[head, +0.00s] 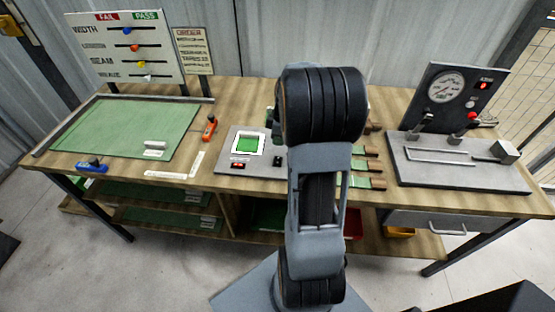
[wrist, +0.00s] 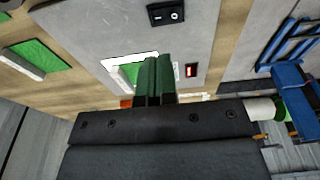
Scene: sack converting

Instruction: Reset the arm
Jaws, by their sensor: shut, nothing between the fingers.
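My gripper (wrist: 155,78) shows in the wrist view with its two green fingers side by side, shut and empty. Behind the fingers is a grey device plate with a white-framed green square, which the fingers partly cover. In the head view my dark, banded arm stands upright in the middle of the picture, in front of the bench. The gripper itself is hidden behind the arm there.
The wooden bench (head: 226,96) holds a green mat (head: 130,125) at left, the grey device (head: 226,165) in the middle and a gauge station (head: 465,178) at right. A pass/fail board (head: 127,47) stands at the back. A blue rack (wrist: 292,78) is right of my gripper.

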